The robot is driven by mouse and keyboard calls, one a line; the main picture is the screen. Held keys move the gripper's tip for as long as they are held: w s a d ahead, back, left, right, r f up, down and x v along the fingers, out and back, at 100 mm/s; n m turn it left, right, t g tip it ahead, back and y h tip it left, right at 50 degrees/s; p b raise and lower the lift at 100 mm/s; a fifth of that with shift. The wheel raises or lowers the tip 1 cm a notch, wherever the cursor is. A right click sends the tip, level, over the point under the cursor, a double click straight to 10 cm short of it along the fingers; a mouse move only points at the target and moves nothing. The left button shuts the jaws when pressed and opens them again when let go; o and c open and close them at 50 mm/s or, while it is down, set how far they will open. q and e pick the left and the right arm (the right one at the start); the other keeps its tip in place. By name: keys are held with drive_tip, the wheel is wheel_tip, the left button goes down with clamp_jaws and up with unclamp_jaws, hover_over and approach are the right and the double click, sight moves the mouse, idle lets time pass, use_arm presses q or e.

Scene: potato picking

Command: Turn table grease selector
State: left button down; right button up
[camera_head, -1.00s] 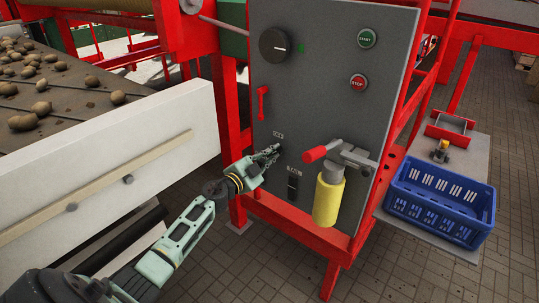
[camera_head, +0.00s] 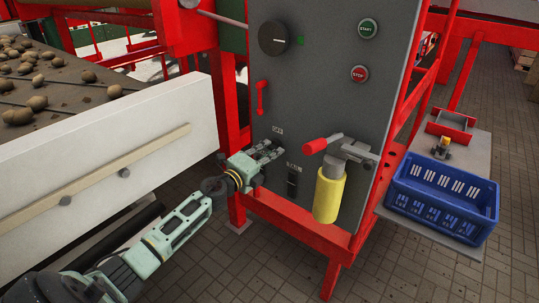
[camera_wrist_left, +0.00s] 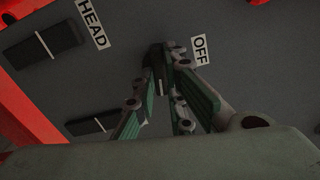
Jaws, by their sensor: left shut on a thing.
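The grey control panel (camera_head: 330,100) stands ahead of me. My left gripper (camera_head: 276,151) is at its lower left part, below a small white label. In the left wrist view, the fingertips (camera_wrist_left: 164,62) are shut on a small black selector knob (camera_wrist_left: 158,75) with a white line. The knob sits beside the OFF label (camera_wrist_left: 199,50), and the fingers partly hide it. A black switch (camera_wrist_left: 45,42) with a white line is next to the HEAD label (camera_wrist_left: 92,22). Another black switch (camera_wrist_left: 92,122) is lower down. My right gripper is not in view.
A red lever (camera_head: 316,146) and a yellow cylinder (camera_head: 328,195) project from the panel right of my gripper. The panel also carries a large black dial (camera_head: 273,38), a red handle (camera_head: 262,98), START (camera_head: 368,29) and STOP (camera_head: 359,74) buttons. A blue crate (camera_head: 440,200) stands at right.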

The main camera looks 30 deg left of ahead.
use_arm(q)
drive_tip(key=m, duration=0.1)
drive_tip(key=m+b, duration=0.1)
drive_tip(key=m, duration=0.2)
drive_tip(key=shift+f+m, duration=0.25)
drive_tip(key=shift+m, duration=0.05)
idle(0.5)
drive_tip(key=c, duration=1.8)
unclamp_jaws()
drive_tip(key=shift+r, duration=0.1)
drive_tip(key=s+a, duration=0.1)
drive_tip(key=s, duration=1.1)
